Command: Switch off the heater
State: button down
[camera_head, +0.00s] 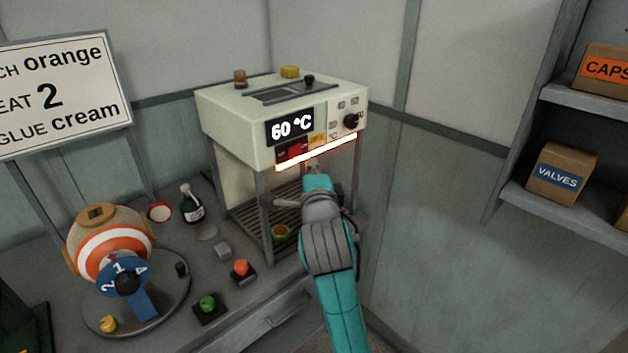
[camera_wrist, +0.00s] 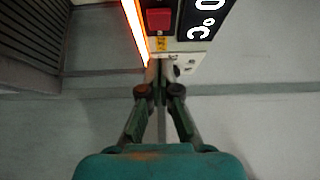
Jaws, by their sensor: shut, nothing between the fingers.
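The heater (camera_head: 232,120) is a cream box on grey legs on the bench. Its display (camera_head: 291,126) reads 60 °C. A strip (camera_head: 318,153) along its lower front edge glows orange, and it also shows in the wrist view (camera_wrist: 133,32). A red switch (camera_head: 293,152) sits under the display; the wrist view shows it too (camera_wrist: 159,20). A black knob (camera_head: 351,121) is at the right of the panel. My gripper (camera_head: 313,167) is shut and empty, just in front of the panel's lower edge. In the wrist view its fingertips (camera_wrist: 160,68) are beside the yellow label, apart from the red switch.
A striped ball (camera_head: 112,240) with a blue numbered dial (camera_head: 124,279) stands on a round plate at the left. A green button (camera_head: 208,303), an orange button (camera_head: 241,268) and a bottle (camera_head: 191,205) are on the bench. Shelves with boxes (camera_head: 561,174) are at the right.

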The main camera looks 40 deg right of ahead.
aim_at(294, 152)
jog(key=w, duration=0.4)
jog(key=shift+w+d, duration=0.1)
jog(key=shift+w, duration=0.5)
jog(key=shift+w+a, duration=0.25)
jog(key=shift+w, duration=0.05)
jog(key=shift+s, duration=0.1)
